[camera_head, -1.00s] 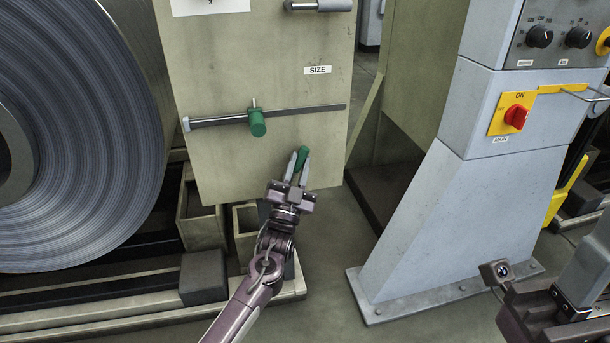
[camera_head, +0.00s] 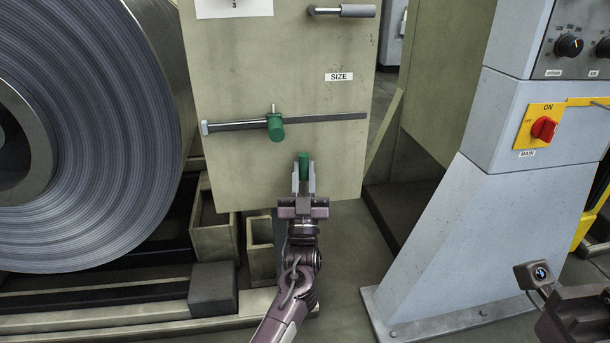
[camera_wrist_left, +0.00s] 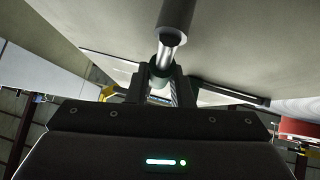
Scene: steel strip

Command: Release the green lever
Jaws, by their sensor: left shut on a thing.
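The green lever (camera_head: 304,162) sticks up in front of the lower part of a beige panel (camera_head: 230,165) in the head view. My left gripper (camera_head: 304,178) is shut on the green lever from below, its two grey fingers on either side of it. In the left wrist view, a dull green end of the lever (camera_wrist_left: 159,78) shows between the fingers, with a shiny rod and a grey cylinder above it. The fingers hide part of the lever. A dark maroon part of my right arm shows at the lower right; its fingertips are out of view.
A green knob (camera_head: 275,127) sits on a horizontal rail (camera_head: 330,117) above the lever. A grey handle (camera_head: 343,11) is at the panel's top. A big steel coil (camera_head: 100,130) stands at left. A grey control pedestal (camera_head: 455,220) with a red switch (camera_head: 543,129) stands at right.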

